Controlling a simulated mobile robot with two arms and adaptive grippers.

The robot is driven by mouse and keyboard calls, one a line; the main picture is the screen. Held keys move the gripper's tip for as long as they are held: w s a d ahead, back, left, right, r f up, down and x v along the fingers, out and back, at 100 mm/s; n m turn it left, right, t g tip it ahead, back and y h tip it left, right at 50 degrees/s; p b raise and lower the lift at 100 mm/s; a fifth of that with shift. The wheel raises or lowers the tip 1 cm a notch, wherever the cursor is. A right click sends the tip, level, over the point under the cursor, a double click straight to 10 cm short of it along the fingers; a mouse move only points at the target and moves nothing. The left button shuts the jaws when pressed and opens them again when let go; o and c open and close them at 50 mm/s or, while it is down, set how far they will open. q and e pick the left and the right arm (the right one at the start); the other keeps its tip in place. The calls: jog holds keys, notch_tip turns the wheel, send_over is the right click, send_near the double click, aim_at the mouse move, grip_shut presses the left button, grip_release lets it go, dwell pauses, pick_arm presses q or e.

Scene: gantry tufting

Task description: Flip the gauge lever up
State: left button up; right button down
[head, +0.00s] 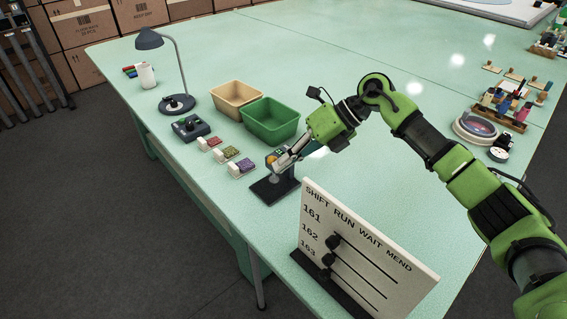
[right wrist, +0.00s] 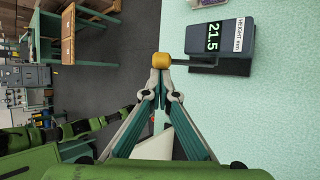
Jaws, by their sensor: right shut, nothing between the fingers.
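The gauge (right wrist: 221,46) is a dark box with a green-lit display reading 21.5 and a white label saying height in mm. In the head view it stands on a black base plate (head: 268,191) near the table's front edge. A thin metal lever ending in a yellow-orange knob (right wrist: 161,60) sticks out from its side. My right gripper (head: 279,164) is shut and empty, with its fingertips (right wrist: 161,74) right at the knob. I cannot tell whether they touch it. My left gripper is not in view.
A white board (head: 366,250) with rows 161 to 163 and black knobs stands in front of the gauge. A lamp (head: 150,40) stands farther left. The table's middle is clear.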

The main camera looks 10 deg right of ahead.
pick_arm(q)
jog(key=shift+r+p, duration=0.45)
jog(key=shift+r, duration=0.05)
pick_arm(e)
jog(key=shift+r, duration=0.85)
jog(key=shift+w+r, duration=0.1)
